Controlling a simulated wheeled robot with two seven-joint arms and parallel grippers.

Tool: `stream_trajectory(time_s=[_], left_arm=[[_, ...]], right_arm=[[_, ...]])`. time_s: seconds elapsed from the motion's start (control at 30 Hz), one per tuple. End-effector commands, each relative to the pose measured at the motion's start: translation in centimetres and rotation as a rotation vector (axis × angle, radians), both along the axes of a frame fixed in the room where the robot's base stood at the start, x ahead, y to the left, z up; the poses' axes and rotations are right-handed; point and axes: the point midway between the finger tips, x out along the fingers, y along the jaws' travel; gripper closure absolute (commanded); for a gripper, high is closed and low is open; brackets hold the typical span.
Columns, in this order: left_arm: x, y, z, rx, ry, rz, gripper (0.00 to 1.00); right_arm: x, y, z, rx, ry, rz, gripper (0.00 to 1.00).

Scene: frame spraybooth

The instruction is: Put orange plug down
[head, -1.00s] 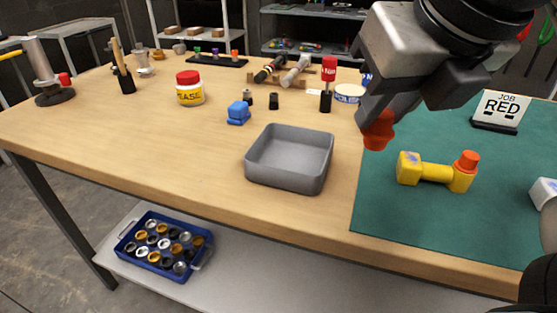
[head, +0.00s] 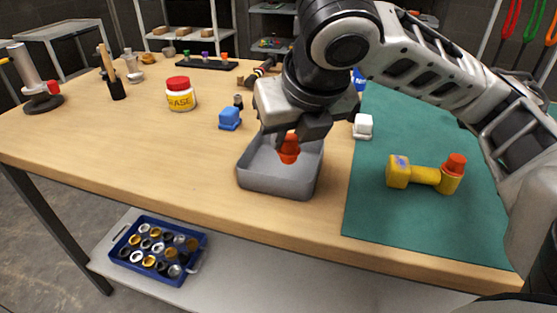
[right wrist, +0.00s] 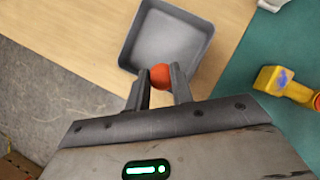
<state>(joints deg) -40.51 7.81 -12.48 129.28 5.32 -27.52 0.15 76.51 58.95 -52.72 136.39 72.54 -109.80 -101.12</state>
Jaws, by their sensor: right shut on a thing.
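The orange plug (head: 289,149) is between the fingers of my right gripper (head: 290,136), which is shut on it. In the head view the plug shows over the grey tray (head: 275,186). In the right wrist view the plug (right wrist: 160,76) sits between the two fingertips, with the tray (right wrist: 140,45) just beyond it. The tray looks empty where it shows; whether the plug touches its floor I cannot tell. Another orange plug (head: 456,164) is on one end of the yellow dumbbell-shaped part (head: 425,176) on the green mat. My left gripper is not in view.
A white piece (head: 363,126) is at the mat's left edge. The table (head: 150,150) left of the tray is clear. A blue crate (head: 155,248) sits on the lower shelf.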

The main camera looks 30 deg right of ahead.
Motion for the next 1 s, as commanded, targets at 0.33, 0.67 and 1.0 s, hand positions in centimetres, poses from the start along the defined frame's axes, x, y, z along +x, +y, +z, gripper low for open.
stream_trajectory(time_s=[0.33,0.67,1.0], left_arm=[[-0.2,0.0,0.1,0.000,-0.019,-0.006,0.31],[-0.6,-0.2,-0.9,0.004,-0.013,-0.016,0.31],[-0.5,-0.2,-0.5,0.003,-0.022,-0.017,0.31]], right_arm=[[2.1,0.5,-2.8,0.001,0.001,0.000,1.00],[2.3,0.6,-5.8,0.001,-0.001,0.000,1.00],[2.3,0.6,-6.0,0.001,-0.001,0.000,0.55]])
